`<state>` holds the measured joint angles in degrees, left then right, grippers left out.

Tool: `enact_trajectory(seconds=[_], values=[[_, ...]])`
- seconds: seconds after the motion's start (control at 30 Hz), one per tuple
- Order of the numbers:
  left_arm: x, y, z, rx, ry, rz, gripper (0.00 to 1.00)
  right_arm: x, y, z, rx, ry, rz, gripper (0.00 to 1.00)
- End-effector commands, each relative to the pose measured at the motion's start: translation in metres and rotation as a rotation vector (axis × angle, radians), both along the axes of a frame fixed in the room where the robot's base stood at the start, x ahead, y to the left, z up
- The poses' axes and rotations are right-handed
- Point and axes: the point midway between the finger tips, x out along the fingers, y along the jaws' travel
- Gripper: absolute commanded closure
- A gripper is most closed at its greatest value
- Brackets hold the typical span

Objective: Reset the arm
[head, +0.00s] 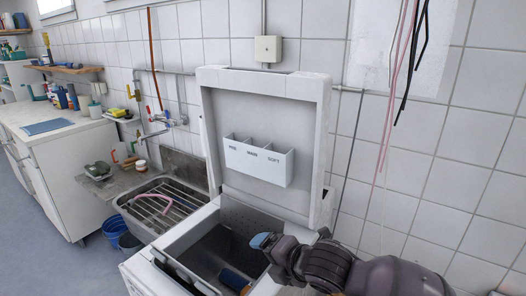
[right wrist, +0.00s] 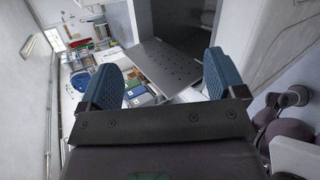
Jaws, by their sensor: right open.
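My right gripper (head: 262,246) reaches in from the right, over the right rim of the open top-loading washer (head: 185,238). Its two blue fingers stand wide apart with nothing between them in the right wrist view (right wrist: 160,82). In the head view one blue fingertip shows clearly; the rest of the gripper is partly hidden by its own body. The washer's lid (head: 318,140) is raised against the wall. My left gripper is in neither view.
A white dispenser (head: 258,163) with compartments is on the lid's inner face. A blue and orange thing (head: 236,280) shows low in the washer opening, unclear. A sink with a rack (head: 160,205) stands left of the washer. Pink and black cables (head: 397,80) hang at the upper right.

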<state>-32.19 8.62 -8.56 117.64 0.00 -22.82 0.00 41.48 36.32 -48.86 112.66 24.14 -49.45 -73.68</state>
Motion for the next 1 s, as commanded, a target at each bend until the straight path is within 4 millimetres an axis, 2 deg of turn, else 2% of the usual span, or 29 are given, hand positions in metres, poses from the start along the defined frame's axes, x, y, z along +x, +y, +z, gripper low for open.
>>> enact_trajectory(seconds=[0.1,0.27,0.47,0.6,0.77,1.0], values=[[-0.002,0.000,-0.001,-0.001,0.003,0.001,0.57,0.002,0.003,0.012,0.220,0.072,-0.117,0.11],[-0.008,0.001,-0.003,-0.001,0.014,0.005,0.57,0.002,-0.004,0.020,0.540,0.201,-0.279,0.11],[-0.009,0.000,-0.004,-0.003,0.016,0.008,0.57,-0.006,-0.034,0.010,0.954,0.386,-0.497,0.11],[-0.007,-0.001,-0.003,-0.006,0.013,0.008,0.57,-0.017,-0.066,-0.010,1.179,0.481,-0.641,0.11],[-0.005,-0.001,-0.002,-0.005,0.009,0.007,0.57,-0.038,-0.107,-0.041,1.369,0.543,-0.801,0.11],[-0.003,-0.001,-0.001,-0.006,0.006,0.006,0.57,-0.090,-0.172,-0.100,1.501,0.551,-1.051,0.11]])
